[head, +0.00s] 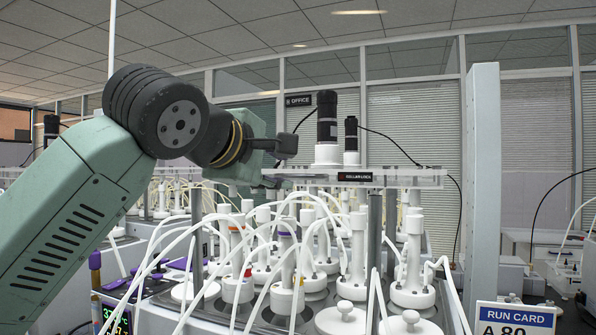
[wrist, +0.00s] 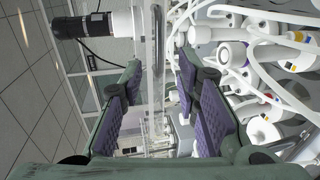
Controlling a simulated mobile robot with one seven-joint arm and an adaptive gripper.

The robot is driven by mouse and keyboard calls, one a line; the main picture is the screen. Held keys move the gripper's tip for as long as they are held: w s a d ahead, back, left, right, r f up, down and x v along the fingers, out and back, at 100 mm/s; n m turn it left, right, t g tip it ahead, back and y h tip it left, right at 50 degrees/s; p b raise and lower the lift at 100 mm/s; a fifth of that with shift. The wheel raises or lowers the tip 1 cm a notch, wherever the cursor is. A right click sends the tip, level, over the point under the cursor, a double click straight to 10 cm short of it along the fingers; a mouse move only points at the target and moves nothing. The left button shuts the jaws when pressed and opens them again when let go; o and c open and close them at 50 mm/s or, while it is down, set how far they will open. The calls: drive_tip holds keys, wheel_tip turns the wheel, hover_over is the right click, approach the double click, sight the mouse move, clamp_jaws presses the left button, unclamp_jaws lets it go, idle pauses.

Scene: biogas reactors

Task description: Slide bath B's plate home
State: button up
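A clear plate (head: 410,179) lies level above the bottles in the head view, with a dark label (head: 354,177) on its front edge. A black-topped motor on a white base (head: 327,130) stands on it, with a smaller one (head: 351,140) beside it. My gripper (head: 278,160) is at the plate's left end. In the wrist view my gripper (wrist: 160,78) is open, with purple pads on both sides of the clear plate (wrist: 156,45), seen edge-on. Gaps show between plate and pads. I cannot tell whether the plate reaches between the fingertips. No bath B marking is readable.
White-capped bottles (head: 285,290) with many looping tubes crowd below the plate. A grey post (head: 482,180) stands to the right. A run card (head: 515,318) is at the lower right. Cables hang behind the plate.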

sight(295, 177)
drive_tip(key=p+x, duration=0.2)
drive_tip(key=x, duration=0.5)
drive_tip(key=shift+w+d, duration=0.2)
drive_tip(key=shift+w+d+f, duration=0.15)
drive_tip(key=shift+w+d, duration=0.05)
drive_tip(key=shift+w, duration=0.35)
drive_tip(key=shift+c, duration=0.4)
clamp_jaws()
